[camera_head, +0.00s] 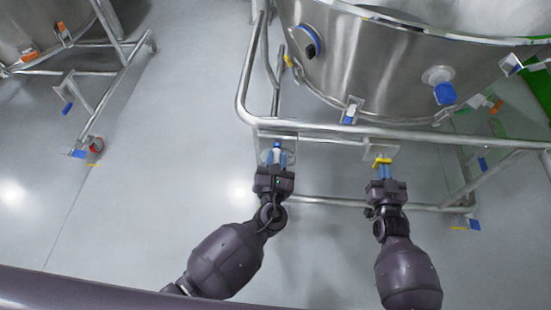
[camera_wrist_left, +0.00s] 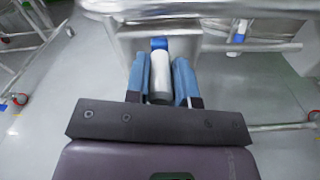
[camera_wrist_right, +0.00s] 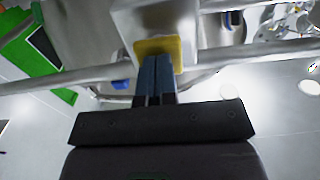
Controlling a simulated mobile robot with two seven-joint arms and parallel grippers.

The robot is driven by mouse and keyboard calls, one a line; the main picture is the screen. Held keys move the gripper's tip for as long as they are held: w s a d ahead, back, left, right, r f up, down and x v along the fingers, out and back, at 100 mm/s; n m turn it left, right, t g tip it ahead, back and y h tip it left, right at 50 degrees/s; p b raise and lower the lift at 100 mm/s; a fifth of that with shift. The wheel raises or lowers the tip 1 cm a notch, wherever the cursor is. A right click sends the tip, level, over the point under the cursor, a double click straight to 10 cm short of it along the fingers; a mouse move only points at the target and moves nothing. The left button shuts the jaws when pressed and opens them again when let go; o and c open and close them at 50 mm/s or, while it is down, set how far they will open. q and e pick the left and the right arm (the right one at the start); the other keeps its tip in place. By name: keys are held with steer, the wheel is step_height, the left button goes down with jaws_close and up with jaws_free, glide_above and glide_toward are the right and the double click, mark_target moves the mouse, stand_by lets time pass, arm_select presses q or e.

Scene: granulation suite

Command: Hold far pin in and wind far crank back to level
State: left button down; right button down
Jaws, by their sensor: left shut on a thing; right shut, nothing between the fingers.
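My left gripper (camera_head: 277,158) is closed around a pale grey cylindrical grip with a blue end, which looks like the crank handle (camera_wrist_left: 160,78).
A large steel vessel (camera_head: 400,65) stands in a tubular frame (camera_head: 245,95) just beyond both grippers. A lower rail (camera_head: 330,202) runs between the arms. Another wheeled frame (camera_head: 105,105) stands at the left. The grey floor (camera_head: 130,200) at the left is clear.

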arm_select(q)
steer(key=shift+f, duration=0.15)
arm_select(e)
steer(key=s, duration=0.6)
steer(key=shift+s, duration=0.25)
arm_select(q)
steer(key=shift+s, duration=0.1)
arm_select(e)
steer(key=shift+f, duration=0.1)
arm_select(q)
steer(key=c, duration=0.8)
jaws_free()
steer(key=shift+o, duration=0.2)
steer(key=s, duration=1)
steer(key=shift+w, duration=0.1)
